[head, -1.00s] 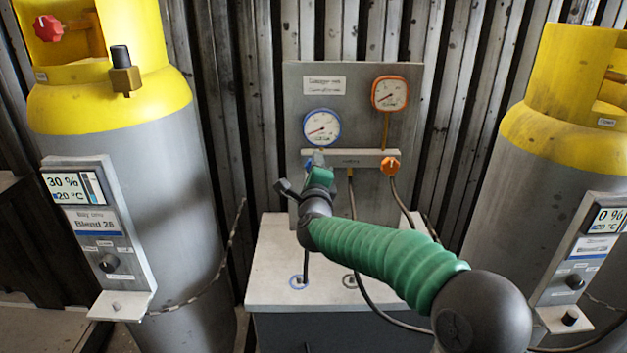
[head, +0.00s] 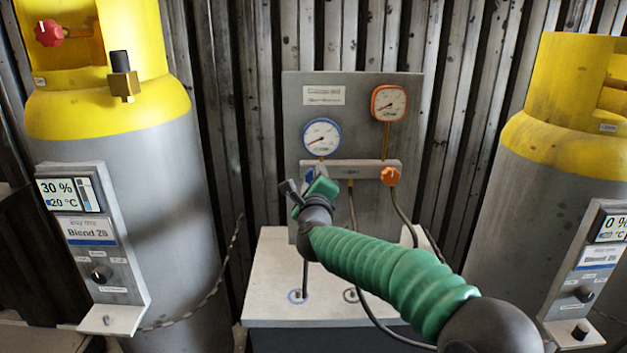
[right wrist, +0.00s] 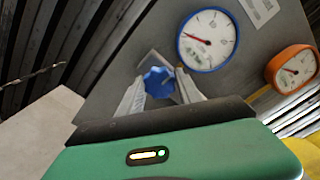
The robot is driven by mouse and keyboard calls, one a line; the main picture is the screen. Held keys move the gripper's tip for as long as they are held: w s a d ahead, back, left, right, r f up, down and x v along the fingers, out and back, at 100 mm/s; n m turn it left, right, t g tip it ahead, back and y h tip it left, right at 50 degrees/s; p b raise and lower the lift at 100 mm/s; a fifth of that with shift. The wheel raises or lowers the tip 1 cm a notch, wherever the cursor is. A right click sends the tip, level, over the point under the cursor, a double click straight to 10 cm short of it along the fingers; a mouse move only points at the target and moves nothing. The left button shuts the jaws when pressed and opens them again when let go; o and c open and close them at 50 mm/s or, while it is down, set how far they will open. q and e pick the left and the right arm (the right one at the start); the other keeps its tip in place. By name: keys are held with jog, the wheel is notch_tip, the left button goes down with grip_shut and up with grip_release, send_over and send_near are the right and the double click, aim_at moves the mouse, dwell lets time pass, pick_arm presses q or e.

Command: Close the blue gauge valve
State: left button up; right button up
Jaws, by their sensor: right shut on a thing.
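The blue gauge valve is a small lobed blue knob (right wrist: 158,82) below the blue-rimmed gauge (right wrist: 208,39) in the right wrist view. In the head view a bit of the blue knob (head: 309,174) shows at the left end of the grey manifold bar (head: 346,171), below the blue-rimmed gauge (head: 321,138). My right gripper (right wrist: 161,78) is shut on the blue knob, one pale finger on each side. In the head view its green and dark body hides part of the knob and the fingertips. My left gripper is not in view.
An orange knob (head: 390,176) sits to the right on the same bar, below an orange gauge (head: 389,103). Hoses hang down to the pale bench top (head: 270,266). Large grey and yellow cylinders stand at left (head: 165,210) and right (head: 530,185).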

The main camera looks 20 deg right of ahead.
jog(key=o, duration=1)
jog(key=shift+f, duration=0.4)
jog(key=o, duration=0.4)
jog(key=shift+c, duration=0.2)
jog(key=shift+r, duration=0.2)
jog(key=v, duration=1.6)
jog(key=shift+s, duration=0.35)
jog(key=shift+a, duration=0.1)
